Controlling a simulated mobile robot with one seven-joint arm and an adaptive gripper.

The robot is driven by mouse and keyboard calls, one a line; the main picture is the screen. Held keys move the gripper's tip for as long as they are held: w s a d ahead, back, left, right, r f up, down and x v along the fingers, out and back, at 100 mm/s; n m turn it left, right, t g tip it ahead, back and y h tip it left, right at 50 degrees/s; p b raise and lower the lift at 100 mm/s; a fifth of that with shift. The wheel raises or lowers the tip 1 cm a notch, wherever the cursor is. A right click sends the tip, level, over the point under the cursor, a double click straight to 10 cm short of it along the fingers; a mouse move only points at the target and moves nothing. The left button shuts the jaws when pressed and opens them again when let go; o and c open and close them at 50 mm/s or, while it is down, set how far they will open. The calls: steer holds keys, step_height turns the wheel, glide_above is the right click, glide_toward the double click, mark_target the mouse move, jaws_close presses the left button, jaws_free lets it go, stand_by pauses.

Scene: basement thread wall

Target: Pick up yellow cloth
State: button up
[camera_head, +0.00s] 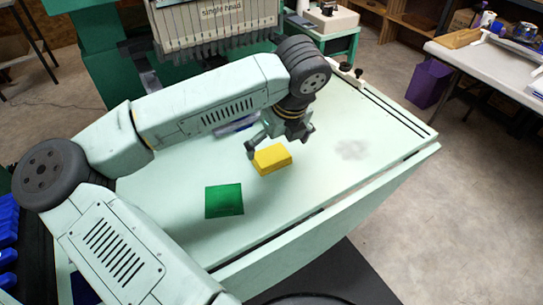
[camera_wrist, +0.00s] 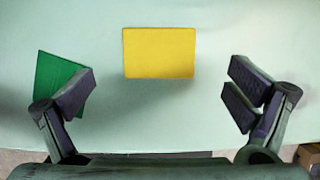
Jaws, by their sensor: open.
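The yellow cloth (camera_head: 271,158) looks like a small thick yellow block and lies on the pale green table (camera_head: 350,125). In the wrist view the yellow cloth (camera_wrist: 159,53) is a flat rectangle, centred ahead of my fingers. My gripper (camera_head: 277,140) hangs close to the cloth, at its far side in the head view. In the wrist view my gripper (camera_wrist: 158,92) has its fingers spread wide with nothing between them. Whether a fingertip touches the cloth cannot be told.
A green cloth-like square (camera_head: 224,200) lies left of the yellow one; its near part is behind my left finger in the wrist view (camera_wrist: 52,75). An embroidery machine (camera_head: 215,22) stands at the back. The table's right side is clear. A second table (camera_head: 490,60) stands far right.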

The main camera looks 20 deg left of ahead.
mark_target(271, 153)
steer(key=p+x, duration=0.1)
steer(key=x, duration=0.4)
steer(key=shift+a+r+p, duration=0.1)
steer(key=shift+a+p, duration=0.05)
steer(key=shift+p, duration=0.2)
steer(key=shift+c, duration=0.5)
steer(key=c, duration=1)
steer(key=shift+c, duration=0.2)
steer(key=shift+w+r+b, duration=0.1)
steer(key=shift+r+b, duration=0.45)
steer(key=shift+r, duration=0.35)
steer(key=shift+s+a+r+b, duration=0.1)
steer(key=shift+s+r+b, duration=0.5)
steer(key=shift+r, duration=0.15)
steer(key=s+b, duration=0.1)
steer(key=s, duration=0.4)
steer(key=s+r+b, duration=0.1)
steer(key=s, duration=0.4)
steer(key=s+a+b, duration=0.1)
steer(key=s+b, duration=0.1)
steer(key=s, duration=0.3)
steer(key=shift+r, duration=0.35)
steer(key=shift+w, duration=0.1)
